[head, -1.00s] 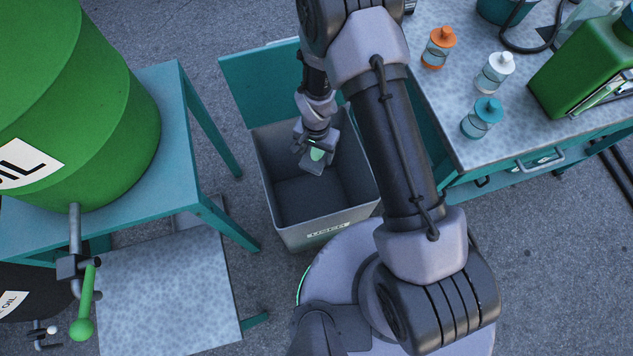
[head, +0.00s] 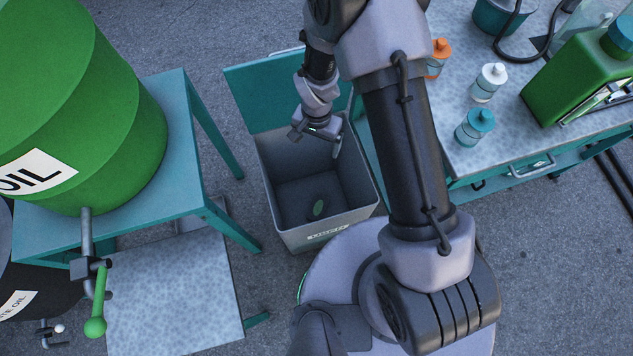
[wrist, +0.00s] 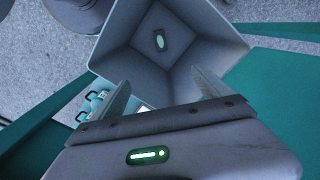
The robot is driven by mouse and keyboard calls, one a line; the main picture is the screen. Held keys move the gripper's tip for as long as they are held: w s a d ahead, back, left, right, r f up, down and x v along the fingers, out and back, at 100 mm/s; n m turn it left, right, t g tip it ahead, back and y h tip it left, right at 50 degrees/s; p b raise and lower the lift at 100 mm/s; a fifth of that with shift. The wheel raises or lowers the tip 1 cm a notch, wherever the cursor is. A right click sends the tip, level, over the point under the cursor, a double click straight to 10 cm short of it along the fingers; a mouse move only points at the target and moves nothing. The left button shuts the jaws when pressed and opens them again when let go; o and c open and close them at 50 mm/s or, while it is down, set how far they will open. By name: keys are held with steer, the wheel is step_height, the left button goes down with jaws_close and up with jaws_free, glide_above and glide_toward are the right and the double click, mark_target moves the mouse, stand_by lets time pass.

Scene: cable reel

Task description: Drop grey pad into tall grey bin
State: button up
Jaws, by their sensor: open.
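The tall grey bin (head: 284,168) stands open on the floor, with a label on its front; it also fills the upper middle of the wrist view (wrist: 200,30). The grey pad (head: 318,208), with a green oval on it, is inside the bin, low down; it also shows as a small dark shape with a pale centre in the wrist view (wrist: 160,41). I cannot tell whether it rests on the bin's bottom. My gripper (head: 317,140) is open and empty over the bin's far part, apart from the pad. Its spread fingers show in the wrist view (wrist: 161,80).
A teal panel (head: 262,98) stands behind the bin. A teal stand (head: 190,110) with a green oil drum (head: 90,110) is at left. A workbench (head: 455,120) with bottles and a green can (head: 575,85) is at right. My base is close in front of the bin.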

step_height(320, 180, up, 8)
steer(key=p, duration=0.2)
steer(key=shift+r, duration=0.15)
